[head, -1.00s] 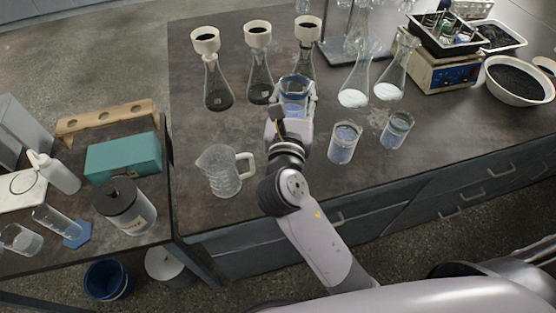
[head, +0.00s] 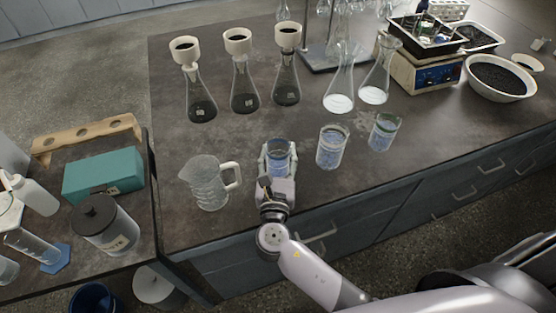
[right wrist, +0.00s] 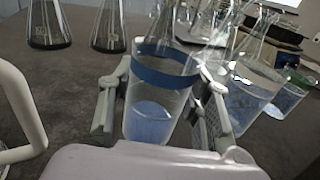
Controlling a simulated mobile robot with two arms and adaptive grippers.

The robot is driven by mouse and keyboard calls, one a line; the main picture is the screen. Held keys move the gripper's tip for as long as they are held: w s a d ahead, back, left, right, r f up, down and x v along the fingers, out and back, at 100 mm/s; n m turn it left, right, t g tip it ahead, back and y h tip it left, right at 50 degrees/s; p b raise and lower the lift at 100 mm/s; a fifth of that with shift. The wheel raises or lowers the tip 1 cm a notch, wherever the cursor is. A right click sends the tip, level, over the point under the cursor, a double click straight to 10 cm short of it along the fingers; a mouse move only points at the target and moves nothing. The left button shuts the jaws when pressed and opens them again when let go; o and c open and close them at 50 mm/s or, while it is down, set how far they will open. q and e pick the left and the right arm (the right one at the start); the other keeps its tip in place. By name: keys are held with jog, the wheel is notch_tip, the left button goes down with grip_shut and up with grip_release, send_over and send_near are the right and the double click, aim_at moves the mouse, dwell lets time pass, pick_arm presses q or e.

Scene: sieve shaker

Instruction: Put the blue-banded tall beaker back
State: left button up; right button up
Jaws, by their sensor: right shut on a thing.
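The blue-banded tall beaker (head: 277,147) is clear, with a blue band near its top and pale blue liquid at the bottom. It also shows in the right wrist view (right wrist: 160,95), where its band is plain. My right gripper (head: 277,162) has its fingers on both sides of this beaker and is shut on it. The beaker looks nearly upright near the bench's front edge. Whether its base touches the bench cannot be told. My left gripper does not show.
Two similar beakers, one (head: 332,147) and a green-banded one (head: 384,131), stand to the right. A handled pitcher (head: 208,183) stands close on the left. Several flasks (head: 244,92) stand behind. Bare bench (head: 230,138) lies between the flasks and the gripper.

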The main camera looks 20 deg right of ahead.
jog(key=shift+f, duration=0.95)
jog(key=shift+f, duration=0.1)
jog(key=o, duration=1.3)
jog(key=shift+s, duration=0.15)
jog(key=b+v, duration=0.2)
jog(key=v, duration=0.9)
jog(key=shift+s+a, duration=0.15)
jog(key=shift+s, duration=0.2)
